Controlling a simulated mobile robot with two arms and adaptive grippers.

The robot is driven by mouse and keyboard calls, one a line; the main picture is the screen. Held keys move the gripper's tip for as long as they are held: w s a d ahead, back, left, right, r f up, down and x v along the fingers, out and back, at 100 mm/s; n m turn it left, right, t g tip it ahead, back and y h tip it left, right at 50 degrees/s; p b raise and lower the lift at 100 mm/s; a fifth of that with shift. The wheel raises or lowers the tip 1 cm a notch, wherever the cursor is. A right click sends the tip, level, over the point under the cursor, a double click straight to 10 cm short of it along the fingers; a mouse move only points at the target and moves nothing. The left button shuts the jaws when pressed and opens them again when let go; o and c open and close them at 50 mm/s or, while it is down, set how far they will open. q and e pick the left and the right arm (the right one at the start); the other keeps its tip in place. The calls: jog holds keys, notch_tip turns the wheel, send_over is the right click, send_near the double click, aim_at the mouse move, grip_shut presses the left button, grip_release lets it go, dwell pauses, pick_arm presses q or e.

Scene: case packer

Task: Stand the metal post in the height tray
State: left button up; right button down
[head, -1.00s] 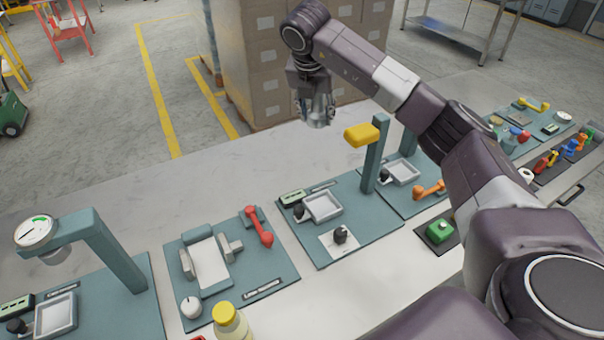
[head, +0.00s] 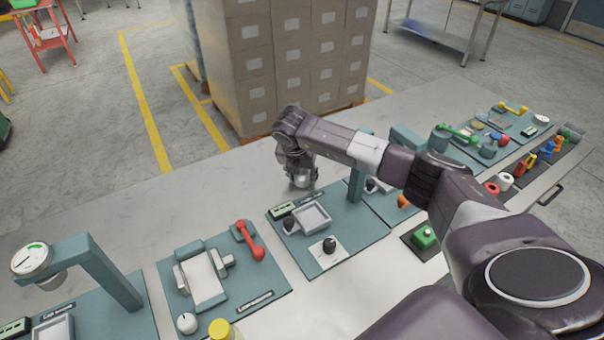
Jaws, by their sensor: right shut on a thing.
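My right gripper (head: 302,184) is shut at the far side of the bench, just behind and above the middle teal station. What it holds is small and mostly hidden by the fingers; it looks grey and metallic, so it may be the metal post. A shallow grey square tray (head: 312,217) sits on that station, just in front of the gripper, and appears empty. A similar tray (head: 56,331) is at the lower left, cut by the frame edge. I cannot read which one is the height tray. My left gripper is not in view.
A teal upright (head: 356,182) stands right of the gripper, partly behind my right arm. A black knob (head: 329,245) sits in front of the middle tray. A red handle (head: 250,240) is on the station to the left. The bench's back strip (head: 180,200) is clear.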

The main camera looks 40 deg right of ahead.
jog(key=c, duration=1.7)
grip_release()
jog(key=o, duration=0.5)
jog(key=shift+c, duration=0.2)
